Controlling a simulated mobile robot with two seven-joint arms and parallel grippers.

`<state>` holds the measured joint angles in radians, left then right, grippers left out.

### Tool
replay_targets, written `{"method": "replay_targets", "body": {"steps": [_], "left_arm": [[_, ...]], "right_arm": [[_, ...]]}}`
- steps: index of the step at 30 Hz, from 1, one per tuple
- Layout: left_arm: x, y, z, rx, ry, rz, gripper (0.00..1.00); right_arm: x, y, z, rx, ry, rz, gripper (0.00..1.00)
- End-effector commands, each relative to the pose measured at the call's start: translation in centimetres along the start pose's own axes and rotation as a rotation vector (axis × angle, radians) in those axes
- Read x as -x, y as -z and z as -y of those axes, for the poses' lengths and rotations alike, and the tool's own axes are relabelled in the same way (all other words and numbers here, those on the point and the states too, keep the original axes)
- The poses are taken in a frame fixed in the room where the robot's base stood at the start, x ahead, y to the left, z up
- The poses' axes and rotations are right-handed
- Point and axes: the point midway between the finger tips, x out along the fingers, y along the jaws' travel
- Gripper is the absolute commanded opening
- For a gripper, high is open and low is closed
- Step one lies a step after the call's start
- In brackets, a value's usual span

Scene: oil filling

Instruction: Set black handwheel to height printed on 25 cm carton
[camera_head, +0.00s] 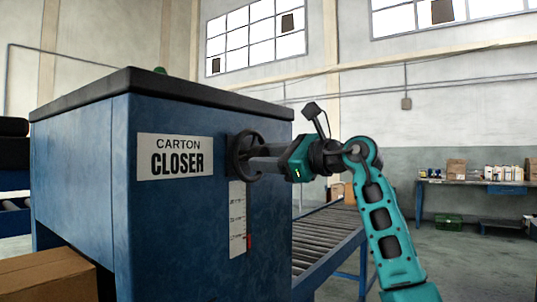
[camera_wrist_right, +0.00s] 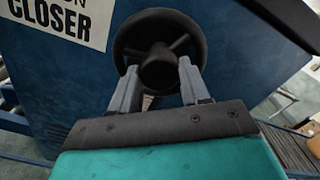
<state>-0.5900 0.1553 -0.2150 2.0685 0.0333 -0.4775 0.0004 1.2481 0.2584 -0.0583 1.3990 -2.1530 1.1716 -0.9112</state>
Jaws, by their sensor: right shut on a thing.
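The black handwheel (camera_head: 240,155) is mounted on the side of the blue carton closer (camera_head: 170,235), right of its label. In the right wrist view the handwheel (camera_wrist_right: 160,45) shows its rim, spokes and hub. My right gripper (camera_head: 257,160) is at the handwheel from the right; in the wrist view its two grey fingers (camera_wrist_right: 160,85) are shut on the wheel's hub. A white height scale (camera_head: 237,215) with a red pointer (camera_head: 249,240) near its lower end is below the handwheel; its figures are too small to read. A brown carton (camera_head: 48,276) sits at lower left; no print is legible on it. My left gripper is not in view.
A roller conveyor (camera_head: 325,235) runs behind the closer on the right. A workbench (camera_head: 470,184) with boxes and bottles stands farther back, with a green crate (camera_head: 448,221) on the floor. The floor at right is open.

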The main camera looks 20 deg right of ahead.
Motion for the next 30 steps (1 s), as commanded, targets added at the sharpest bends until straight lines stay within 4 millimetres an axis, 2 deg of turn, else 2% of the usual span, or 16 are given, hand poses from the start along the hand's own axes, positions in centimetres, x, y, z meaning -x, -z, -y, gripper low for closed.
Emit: {"method": "replay_targets", "body": {"steps": [8,22,30], "left_arm": [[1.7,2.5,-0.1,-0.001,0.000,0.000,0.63],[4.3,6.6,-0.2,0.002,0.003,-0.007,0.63],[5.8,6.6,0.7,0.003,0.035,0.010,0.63]], "right_arm": [[0.0,-0.2,0.1,-0.198,-0.004,-0.008,0.15],[0.0,-0.3,0.0,-0.646,-0.003,-0.007,0.15],[0.0,-0.3,0.0,-0.904,-0.003,-0.008,0.15]]}}
